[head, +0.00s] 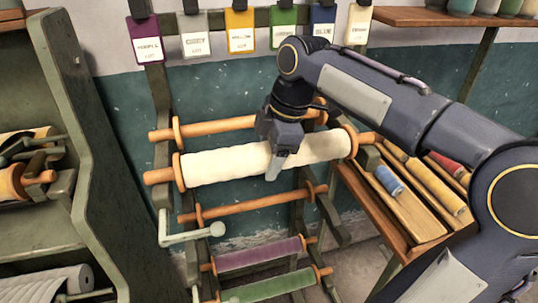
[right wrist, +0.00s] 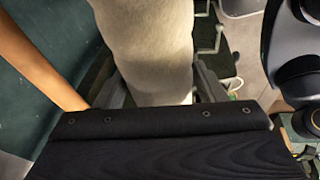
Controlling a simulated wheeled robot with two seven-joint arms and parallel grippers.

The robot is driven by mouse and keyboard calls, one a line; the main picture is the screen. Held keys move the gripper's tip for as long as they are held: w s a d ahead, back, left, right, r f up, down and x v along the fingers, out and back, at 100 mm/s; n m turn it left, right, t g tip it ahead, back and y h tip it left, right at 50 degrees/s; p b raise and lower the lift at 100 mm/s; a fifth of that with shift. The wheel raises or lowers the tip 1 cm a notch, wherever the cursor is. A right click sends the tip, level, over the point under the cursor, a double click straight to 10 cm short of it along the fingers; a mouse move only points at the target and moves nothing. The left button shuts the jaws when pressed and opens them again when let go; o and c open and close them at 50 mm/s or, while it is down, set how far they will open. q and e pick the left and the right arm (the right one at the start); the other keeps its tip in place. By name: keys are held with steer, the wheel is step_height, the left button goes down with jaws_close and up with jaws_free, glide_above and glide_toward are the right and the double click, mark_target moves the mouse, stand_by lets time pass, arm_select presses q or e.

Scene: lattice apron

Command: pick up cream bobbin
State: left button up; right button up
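The cream bobbin (head: 225,163) is a thick, pale roll with orange end discs and handles, lying crosswise at the upper part of the green rack. Its right handle is just above a green bracket; I cannot tell whether it rests there. My right gripper (head: 275,165) is over its middle, right of centre, with a finger down its front side. In the right wrist view the cream bobbin (right wrist: 155,55) passes between the two fingers (right wrist: 160,88), close to both. Whether they press on it is unclear. My left gripper is not in view.
Bare orange rods (head: 255,205) lie above and below the cream bobbin. A purple bobbin (head: 258,255) and a green bobbin (head: 270,286) are lower down. A pale crank (head: 188,235) sticks out left. A wooden side table (head: 405,200) with small spools stands right; a green shelf (head: 95,150) stands left.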

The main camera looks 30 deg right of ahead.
steer(key=c, duration=0.9)
steer(key=shift+r, duration=0.1)
